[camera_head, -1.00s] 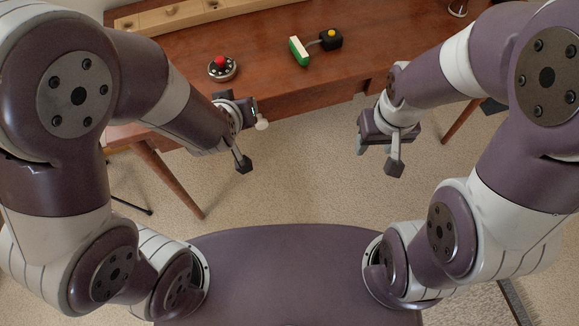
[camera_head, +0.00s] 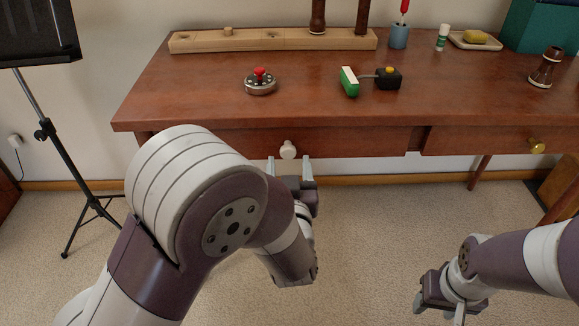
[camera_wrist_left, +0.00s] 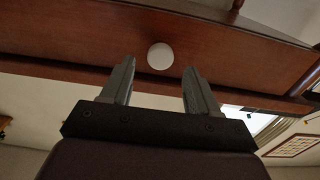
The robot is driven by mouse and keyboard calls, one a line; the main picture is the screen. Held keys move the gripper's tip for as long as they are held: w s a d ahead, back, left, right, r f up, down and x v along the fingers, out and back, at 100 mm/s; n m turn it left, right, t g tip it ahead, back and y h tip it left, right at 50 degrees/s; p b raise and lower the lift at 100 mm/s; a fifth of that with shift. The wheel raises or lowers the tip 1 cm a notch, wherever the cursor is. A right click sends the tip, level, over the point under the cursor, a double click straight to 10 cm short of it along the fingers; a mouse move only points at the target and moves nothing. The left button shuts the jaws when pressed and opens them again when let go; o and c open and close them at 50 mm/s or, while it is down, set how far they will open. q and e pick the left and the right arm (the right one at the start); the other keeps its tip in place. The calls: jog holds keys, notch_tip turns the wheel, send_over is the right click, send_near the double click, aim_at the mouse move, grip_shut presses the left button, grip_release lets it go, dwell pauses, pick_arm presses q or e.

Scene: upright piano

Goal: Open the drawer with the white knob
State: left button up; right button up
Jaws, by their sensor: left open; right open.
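The white knob (camera_head: 288,150) sits on the front of the left drawer (camera_head: 345,142) under the wooden table top. The drawer front looks flush with the table. My left gripper (camera_head: 290,172) is open just below and in front of the knob. In the left wrist view the knob (camera_wrist_left: 160,56) shows between and beyond the two spread fingertips (camera_wrist_left: 157,75), apart from both. My right gripper (camera_head: 440,305) is open and low over the carpet at the lower right, away from the table.
A second drawer with a brass knob (camera_head: 537,146) is on the right. On the table top (camera_head: 215,85) are a round device with a red button (camera_head: 261,82), a green block (camera_head: 349,82) and a black box with a yellow button (camera_head: 388,78). A music stand (camera_head: 60,150) stands at the left.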

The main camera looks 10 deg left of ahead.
pick_arm(q)
jog(key=shift+x, duration=1.4)
pick_arm(e)
jog(key=shift+f, duration=0.5)
